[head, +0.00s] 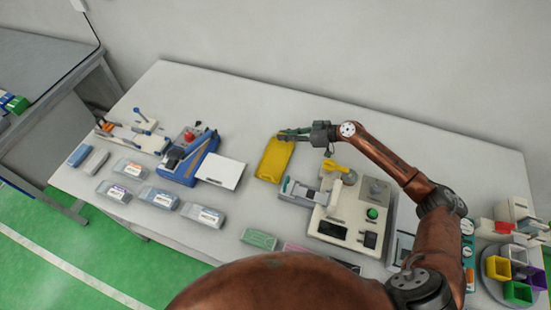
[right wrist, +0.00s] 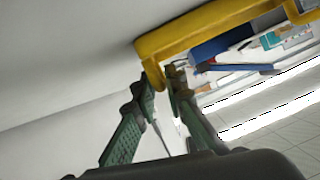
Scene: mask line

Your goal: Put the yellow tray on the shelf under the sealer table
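The yellow tray (head: 272,163) is at the back middle of the white table (head: 232,118), left of a beige machine. My right gripper (head: 284,135) is at its far end. In the right wrist view the tray's yellow rim (right wrist: 195,30) crosses the top, and its corner wall comes down between the two fingertips of my right gripper (right wrist: 160,82). The fingers look shut on this wall. I cannot tell whether the tray is lifted off the table. My left gripper is not in view. No shelf under the table shows.
The beige machine (head: 324,230) with a green button stands right of the tray. A blue device (head: 187,157) and a white sheet (head: 220,171) lie to the left, with several labelled boxes. Coloured bins (head: 517,292) are at far right. A wall stands behind. Green floor (head: 60,235) shows front left.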

